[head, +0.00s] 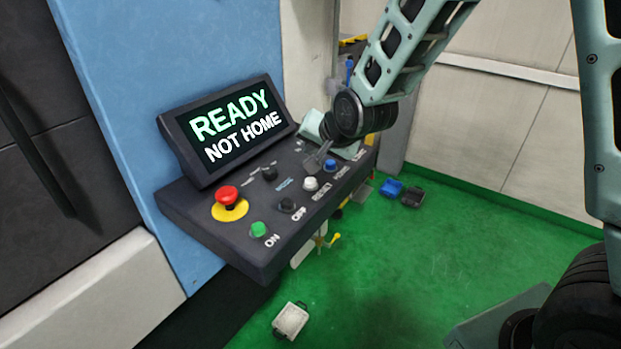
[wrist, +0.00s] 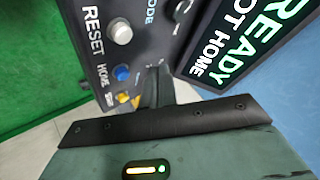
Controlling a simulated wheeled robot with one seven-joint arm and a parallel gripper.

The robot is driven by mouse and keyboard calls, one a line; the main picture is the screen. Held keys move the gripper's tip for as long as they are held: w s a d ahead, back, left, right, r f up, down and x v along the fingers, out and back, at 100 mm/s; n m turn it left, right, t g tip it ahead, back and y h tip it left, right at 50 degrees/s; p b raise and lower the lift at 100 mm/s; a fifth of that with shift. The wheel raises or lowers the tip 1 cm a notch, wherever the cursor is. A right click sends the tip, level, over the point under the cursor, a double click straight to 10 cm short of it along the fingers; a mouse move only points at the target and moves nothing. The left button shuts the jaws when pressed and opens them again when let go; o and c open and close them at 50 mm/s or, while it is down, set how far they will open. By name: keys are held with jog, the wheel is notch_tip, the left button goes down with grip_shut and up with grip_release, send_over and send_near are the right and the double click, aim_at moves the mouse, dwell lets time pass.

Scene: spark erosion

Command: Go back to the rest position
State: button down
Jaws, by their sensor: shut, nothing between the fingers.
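My gripper (head: 316,163) is shut and empty, low over the right part of the dark control panel (head: 217,232). Its fingertips are close to the panel face, beside the blue button (head: 330,165); I cannot tell whether they touch it. In the wrist view the shut fingers (wrist: 152,82) point at the panel, to the right of the blue button (wrist: 121,73), labelled HOME. The screen (head: 232,128) reads READY, NOT HOME. My arm reaches in from the upper right.
The panel also carries a red emergency knob (head: 228,195), a green ON button (head: 258,229), a black OFF button (head: 287,205) and a white RESET button (head: 310,183).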

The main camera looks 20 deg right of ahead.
dwell(0.4)
jog(key=s+a+f+n+g+b, duration=0.1)
jog(key=s+a+n+g, duration=0.2)
jog(key=s, duration=0.4)
jog(key=s+a+f+n+g+b, duration=0.1)
jog(key=s+a+n+b, duration=0.1)
jog(key=s+a+n, duration=0.3)
jog(key=s+d+f+n+g+h+b, duration=0.1)
jog(key=s+n+g, duration=0.4)
jog(key=s, duration=1.5)
jog(key=shift+s+d+n+b, duration=0.2)
jog(key=shift+d+n+b, duration=0.1)
jog(key=shift+n+b, duration=0.35)
jog(key=shift+f, duration=0.1)
